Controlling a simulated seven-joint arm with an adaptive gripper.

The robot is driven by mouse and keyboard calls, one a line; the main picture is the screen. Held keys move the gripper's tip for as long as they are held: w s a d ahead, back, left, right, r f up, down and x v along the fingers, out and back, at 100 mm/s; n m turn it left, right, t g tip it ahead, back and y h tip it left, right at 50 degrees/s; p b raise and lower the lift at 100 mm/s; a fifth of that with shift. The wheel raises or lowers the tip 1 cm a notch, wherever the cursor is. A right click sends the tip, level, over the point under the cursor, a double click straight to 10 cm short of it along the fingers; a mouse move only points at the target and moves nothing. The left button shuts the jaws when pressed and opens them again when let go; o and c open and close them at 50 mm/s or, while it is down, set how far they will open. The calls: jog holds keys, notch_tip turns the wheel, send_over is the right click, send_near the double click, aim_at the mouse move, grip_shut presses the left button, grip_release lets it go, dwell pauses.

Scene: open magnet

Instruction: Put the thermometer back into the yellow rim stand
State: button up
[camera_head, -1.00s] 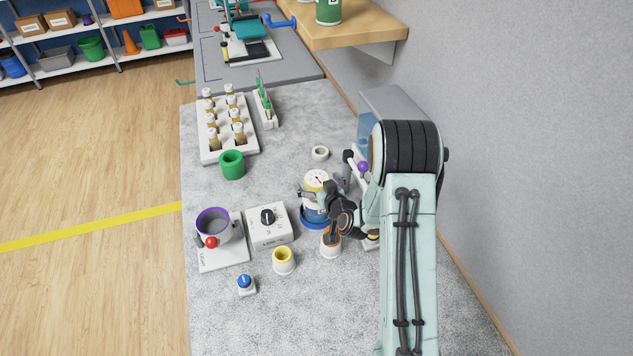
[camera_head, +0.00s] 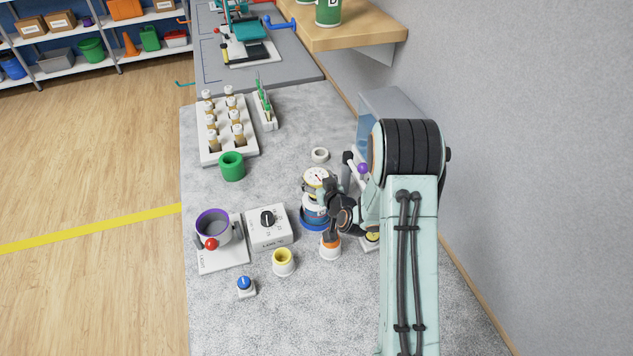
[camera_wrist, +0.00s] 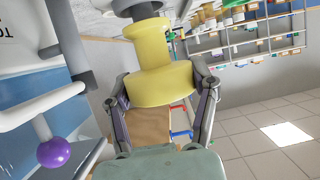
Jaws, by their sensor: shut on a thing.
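The thermometer (camera_head: 318,176) has a round white dial with a red needle, facing up in the head view. In the wrist view, which looks upside down, its yellow body (camera_wrist: 158,50) shows a wide disc and a narrower neck. My gripper (camera_wrist: 160,92) is shut on the wide disc, one finger on each side. The thermometer is above a white-and-blue container (camera_head: 315,217); whether its lower end is inside I cannot tell. The yellow rim stand (camera_head: 283,263), a white cup with a yellow rim, stands empty in front and to the left.
An orange-rimmed cup (camera_head: 330,247) stands close below the gripper. A white dial box (camera_head: 269,227), a pot with purple rim (camera_head: 214,227) and a blue knob (camera_head: 245,284) are left. A purple ball (camera_head: 362,167) is near the arm. The front counter is clear.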

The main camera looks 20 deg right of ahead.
notch_tip(320, 180, up, 8)
jog(key=shift+r, duration=0.25)
jog(key=shift+s+a+y, duration=0.1)
jog(key=shift+y, duration=0.2)
jog(key=s+a+f+n+g+y, duration=0.2)
jog(key=s+a+n+y, duration=0.3)
jog(key=s+a, duration=0.15)
jog(key=s+a+f+n+g+y, duration=0.25)
jog(key=s+a+n+y, duration=0.2)
jog(key=a, duration=0.25)
jog(key=shift+m+t+h, duration=0.35)
jog(key=shift+m+h, duration=0.2)
jog(key=shift+h, duration=0.1)
jog(key=f, duration=0.2)
jog(key=d+f, duration=0.1)
jog(key=f, duration=0.2)
jog(key=d+f, duration=0.1)
jog(key=f, duration=0.2)
jog(key=shift+s, duration=0.15)
jog(key=o, duration=1.2)
